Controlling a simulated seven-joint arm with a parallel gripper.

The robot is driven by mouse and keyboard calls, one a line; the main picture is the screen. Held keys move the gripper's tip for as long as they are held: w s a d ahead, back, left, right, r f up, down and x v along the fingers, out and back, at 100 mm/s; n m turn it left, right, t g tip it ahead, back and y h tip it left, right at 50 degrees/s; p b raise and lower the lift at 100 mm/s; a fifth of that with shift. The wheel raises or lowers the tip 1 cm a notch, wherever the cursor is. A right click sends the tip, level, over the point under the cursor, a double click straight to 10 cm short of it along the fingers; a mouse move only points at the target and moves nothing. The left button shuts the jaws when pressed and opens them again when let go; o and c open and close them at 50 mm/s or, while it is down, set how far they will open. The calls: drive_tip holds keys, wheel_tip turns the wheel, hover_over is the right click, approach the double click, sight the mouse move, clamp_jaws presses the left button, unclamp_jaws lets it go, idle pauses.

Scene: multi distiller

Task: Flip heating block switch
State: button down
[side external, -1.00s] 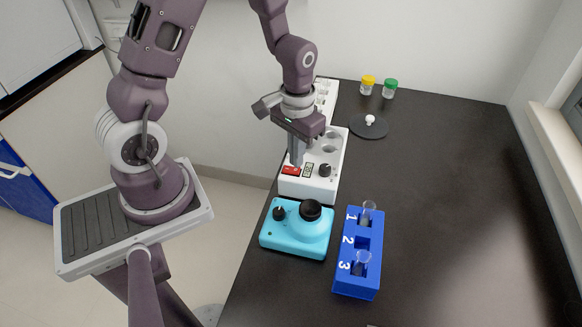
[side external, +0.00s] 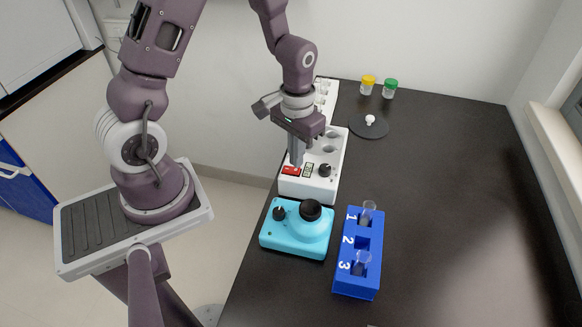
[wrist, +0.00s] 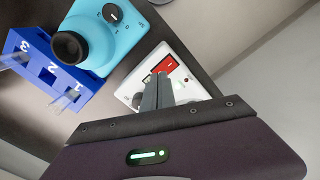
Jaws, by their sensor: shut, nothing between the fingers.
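The white heating block (side external: 312,182) stands on the dark bench, with a red switch (side external: 291,171) at the left of its front panel and a black knob (side external: 325,170) at the right. The red switch also shows in the wrist view (wrist: 164,66), just beyond my fingertips. My gripper (side external: 296,163) points down with its fingers shut and empty, the tips at or just above the red switch. In the wrist view my gripper (wrist: 160,78) covers part of the panel. I cannot tell whether the tips press on the switch.
A cyan device (side external: 296,230) with black knobs sits in front of the block. A blue rack (side external: 357,282) with glass tubes stands to its right. A black disc (side external: 380,130) and yellow-capped (side external: 366,84) and green-capped (side external: 389,88) jars stand behind. The right bench is clear.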

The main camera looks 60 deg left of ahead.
drive_tip(key=shift+f, duration=0.9)
idle(0.3)
drive_tip(key=shift+r, duration=3.55)
drive_tip(key=s+d+r+m+t, duration=0.1)
drive_tip(key=s+d+r, duration=0.1)
drive_tip(key=r, duration=0.4)
drive_tip(key=s+d+r+t, duration=0.1)
drive_tip(key=s+r+t, duration=0.1)
drive_tip(key=r, duration=0.4)
drive_tip(key=s+d+r+m+t, duration=0.2)
drive_tip(key=s+r, duration=0.4)
drive_tip(key=s, duration=0.4)
drive_tip(key=shift+s+d+t, duration=0.3)
drive_tip(key=shift+d, duration=0.3)
